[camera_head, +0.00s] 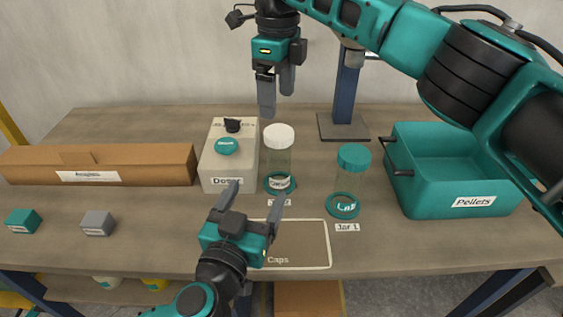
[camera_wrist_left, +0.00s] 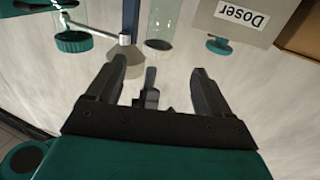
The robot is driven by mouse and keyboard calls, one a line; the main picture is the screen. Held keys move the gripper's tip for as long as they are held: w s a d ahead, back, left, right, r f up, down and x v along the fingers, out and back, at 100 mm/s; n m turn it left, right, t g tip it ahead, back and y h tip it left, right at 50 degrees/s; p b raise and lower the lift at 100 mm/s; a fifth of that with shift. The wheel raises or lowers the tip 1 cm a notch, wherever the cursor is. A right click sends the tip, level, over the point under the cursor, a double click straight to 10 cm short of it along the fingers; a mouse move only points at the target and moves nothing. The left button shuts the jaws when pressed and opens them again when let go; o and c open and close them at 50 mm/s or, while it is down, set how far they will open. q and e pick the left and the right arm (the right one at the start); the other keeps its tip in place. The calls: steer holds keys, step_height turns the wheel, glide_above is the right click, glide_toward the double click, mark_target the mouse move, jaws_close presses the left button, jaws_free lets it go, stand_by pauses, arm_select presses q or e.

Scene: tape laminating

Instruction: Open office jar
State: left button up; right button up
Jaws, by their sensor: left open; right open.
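A clear jar with a white cap (camera_head: 279,136) stands upright on the table beside the doser; its ring-base label is too small to read surely. Its clear body also shows in the left wrist view (camera_wrist_left: 166,20). A second clear jar with a teal cap (camera_head: 354,157) stands to its right, with a ring label that seems to read Lab. Both caps are on. My right gripper (camera_head: 277,98) is open and empty, pointing down above the white-capped jar, apart from it. My left gripper (camera_head: 254,196) is open and empty, low in front of that jar.
The white doser box (camera_head: 216,178) stands left of the jars. A flat Caps mat (camera_head: 310,243) lies in front. A teal Pellets bin (camera_head: 431,197) is at right, a long cardboard box (camera_head: 130,160) at left. A dark post (camera_head: 346,95) rises behind the jars.

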mark_target(276, 153)
arm_select(q)
steer(key=x, duration=1.2)
steer(key=shift+w, duration=0.4)
steer(key=shift+c, duration=0.3)
jaws_close()
